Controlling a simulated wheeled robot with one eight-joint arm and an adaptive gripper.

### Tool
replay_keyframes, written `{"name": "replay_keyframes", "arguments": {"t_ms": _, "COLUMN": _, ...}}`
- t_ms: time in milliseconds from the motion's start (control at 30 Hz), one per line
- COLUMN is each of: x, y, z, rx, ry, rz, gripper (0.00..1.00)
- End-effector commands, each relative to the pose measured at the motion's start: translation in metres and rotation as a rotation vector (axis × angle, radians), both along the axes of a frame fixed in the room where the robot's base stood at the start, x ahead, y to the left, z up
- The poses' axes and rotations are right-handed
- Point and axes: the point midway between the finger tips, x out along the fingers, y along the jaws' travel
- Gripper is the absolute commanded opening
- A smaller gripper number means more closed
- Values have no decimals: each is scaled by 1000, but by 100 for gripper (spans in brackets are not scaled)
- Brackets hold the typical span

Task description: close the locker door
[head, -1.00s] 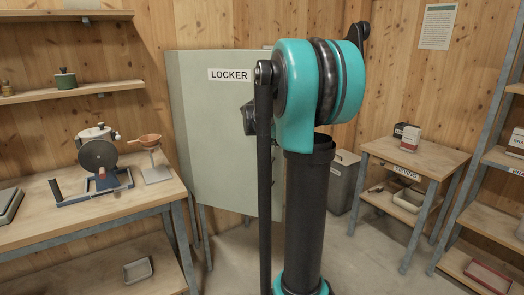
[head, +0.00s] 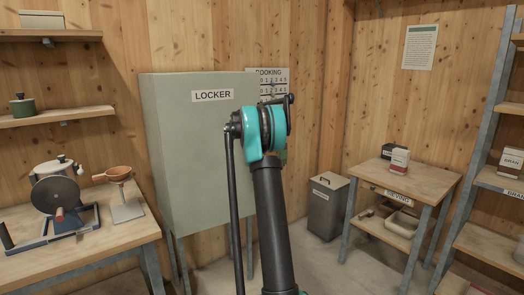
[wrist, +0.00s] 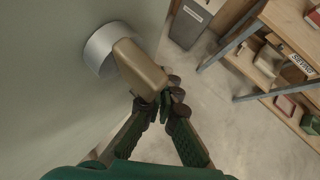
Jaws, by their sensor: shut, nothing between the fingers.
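The locker (head: 195,150) is a tall pale green box on legs, with a "LOCKER" label on its front. Its door looks roughly in line with the body, but my arm covers the right part, so I cannot tell whether a gap is there. In the wrist view the pale green door surface (wrist: 45,80) fills the left side. A tan handle (wrist: 140,68) on a round grey base sticks out from it. My gripper (wrist: 172,92) is shut and empty, with its fingertips right beside the handle's free end. Whether they touch is unclear. The head view hides the gripper behind my arm.
A workbench (head: 118,233) with a grinder (head: 56,192) stands left of the locker. A grey bin (head: 327,208) and a small wooden table (head: 420,178) stand to the right. A shelf rack (head: 485,180) is at the far right. Floor between is clear.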

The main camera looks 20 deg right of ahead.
Motion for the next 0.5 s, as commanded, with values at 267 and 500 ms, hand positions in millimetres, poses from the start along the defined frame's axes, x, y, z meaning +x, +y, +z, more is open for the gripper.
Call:
{"name": "replay_keyframes", "arguments": {"t_ms": 267, "x": 41, "y": 5, "z": 0, "rx": 0, "ry": 0, "rz": 0, "gripper": 0}}
{"name": "replay_keyframes", "arguments": {"t_ms": 500, "x": 56, "y": 8, "z": 0, "rx": -1, "ry": -1, "rz": 0, "gripper": 0}}
